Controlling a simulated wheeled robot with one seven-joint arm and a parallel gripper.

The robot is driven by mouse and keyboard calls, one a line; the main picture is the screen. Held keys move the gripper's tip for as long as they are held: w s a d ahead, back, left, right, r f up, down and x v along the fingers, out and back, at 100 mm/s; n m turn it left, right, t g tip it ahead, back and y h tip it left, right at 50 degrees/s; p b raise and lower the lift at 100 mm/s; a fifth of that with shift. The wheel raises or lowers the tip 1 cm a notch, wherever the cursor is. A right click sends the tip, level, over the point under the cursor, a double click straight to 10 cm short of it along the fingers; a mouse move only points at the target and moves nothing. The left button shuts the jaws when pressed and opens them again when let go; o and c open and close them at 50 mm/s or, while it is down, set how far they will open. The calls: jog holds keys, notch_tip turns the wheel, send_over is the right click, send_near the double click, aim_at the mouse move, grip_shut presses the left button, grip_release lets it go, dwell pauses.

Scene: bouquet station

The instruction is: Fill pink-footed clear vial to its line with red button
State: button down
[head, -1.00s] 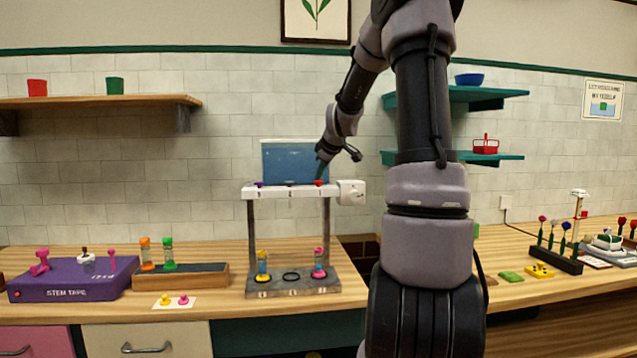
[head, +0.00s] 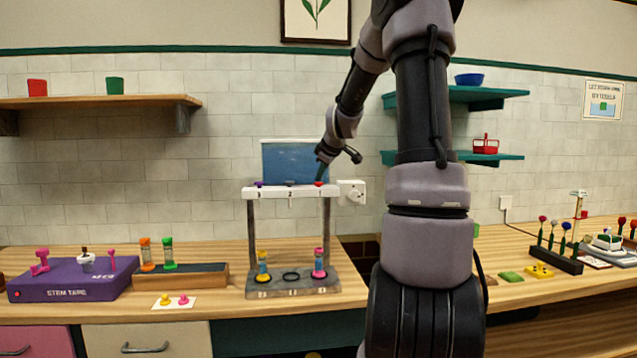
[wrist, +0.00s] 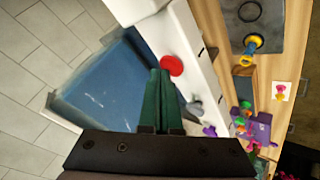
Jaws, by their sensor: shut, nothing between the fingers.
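The pink-footed vial (head: 319,264) stands upright in the right-hand place of the dispenser's grey base (head: 292,291). It is too small for me to read its line or level. The red button (head: 319,183) is at the right end of the white dispenser top (head: 290,192); it also shows in the wrist view (wrist: 171,65). My gripper (head: 321,172) is over the right end of the dispenser, its green fingers (wrist: 159,74) shut and empty. In the wrist view the fingertips are close beside the red button. I cannot tell whether they touch it.
A blue-filled tank (head: 295,162) stands behind the buttons, close to my gripper. A white box (head: 351,193) is fixed at the dispenser's right end. A yellow-and-blue vial (head: 263,265) stands in the left place; the middle ring (head: 291,275) is empty. A purple box (head: 75,279) sits left.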

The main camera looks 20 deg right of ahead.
aim_at(320, 183)
jog(key=shift+r, duration=0.9)
jog(key=shift+r, duration=0.1)
jog(key=shift+r, duration=2.4)
jog(key=shift+r, duration=0.1)
dwell(1.2)
jog(key=shift+r, duration=1.8)
